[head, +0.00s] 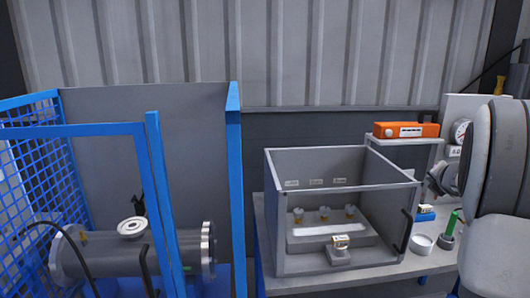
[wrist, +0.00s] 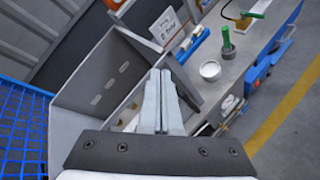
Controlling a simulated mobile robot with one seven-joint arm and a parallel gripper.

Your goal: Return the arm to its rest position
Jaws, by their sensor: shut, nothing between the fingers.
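My gripper (wrist: 161,102) shows in the wrist view with its two grey fingers together and nothing between them. It hangs above the workbench, in front of the open grey box in that picture. In the head view a large grey part of my arm fills the right edge, and my gripper is not seen there. The open-topped grey box (head: 277,235) stands on the bench in the head view and also shows in the wrist view (wrist: 92,75). Inside it are several small brass-coloured fittings (head: 324,212) on a grey block.
A blue-framed cage (head: 235,180) at left holds a flanged metal shell (head: 105,257). An orange instrument (head: 405,130) sits on a shelf behind the box. A white round dish (head: 421,244) and a green-handled tool (head: 450,225) stand at the bench's right. Open floor (wrist: 285,135) lies beyond the bench.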

